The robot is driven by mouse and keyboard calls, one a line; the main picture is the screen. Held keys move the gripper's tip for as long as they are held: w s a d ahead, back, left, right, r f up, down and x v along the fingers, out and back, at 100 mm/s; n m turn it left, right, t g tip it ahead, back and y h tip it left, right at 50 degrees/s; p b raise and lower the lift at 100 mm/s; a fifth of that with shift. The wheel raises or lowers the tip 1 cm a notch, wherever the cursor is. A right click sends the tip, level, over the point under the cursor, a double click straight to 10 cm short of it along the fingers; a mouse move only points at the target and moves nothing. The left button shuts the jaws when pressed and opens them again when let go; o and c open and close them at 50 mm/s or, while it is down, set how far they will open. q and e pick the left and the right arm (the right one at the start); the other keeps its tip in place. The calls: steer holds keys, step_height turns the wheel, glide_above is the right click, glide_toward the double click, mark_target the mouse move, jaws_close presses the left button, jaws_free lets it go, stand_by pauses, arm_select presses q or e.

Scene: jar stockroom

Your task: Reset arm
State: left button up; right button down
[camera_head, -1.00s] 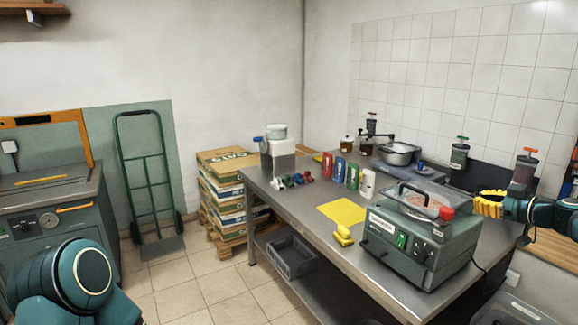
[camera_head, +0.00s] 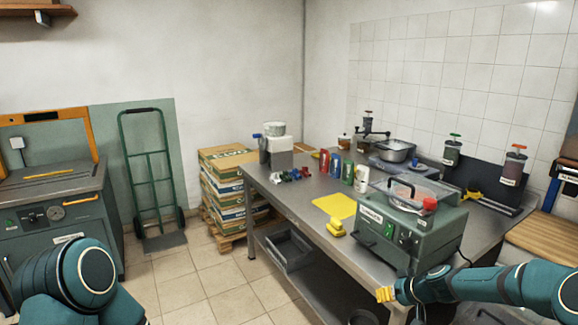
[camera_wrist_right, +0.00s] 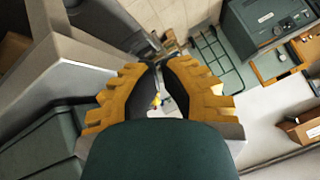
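My right gripper (camera_head: 384,294) has yellow ribbed fingers and is low in the head view, in front of the table's near edge and below the green-grey machine. Its forearm reaches in from the right edge. In the right wrist view the fingers (camera_wrist_right: 156,68) curve together at their tips, with nothing held visible between them. My left gripper is out of view. Only a teal part of my left arm shows at the lower left.
The steel table (camera_head: 300,210) carries the green-grey machine (camera_head: 410,232), a yellow sheet (camera_head: 336,206), a yellow object (camera_head: 335,228) and several bottles. A grey crate (camera_head: 287,250) sits on the lower shelf. A green hand truck (camera_head: 152,180) and stacked boxes (camera_head: 222,185) stand left, beside clear floor.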

steer(key=s+a+f+m+g+h, duration=0.1)
steer(key=s+a+f+g, duration=0.1)
steer(key=s+a+f, duration=0.5)
steer(key=s+a+f+m+g, duration=0.1)
steer(key=s+a+f+g, duration=0.1)
steer(key=s+a+f, duration=0.6)
steer(key=s+a+r+m+g, duration=0.1)
steer(key=s+a+m, duration=0.1)
steer(key=s, duration=1.5)
steer(key=shift+s+a+h, duration=0.2)
steer(key=shift+s+h, duration=0.05)
steer(key=shift+h, duration=0.15)
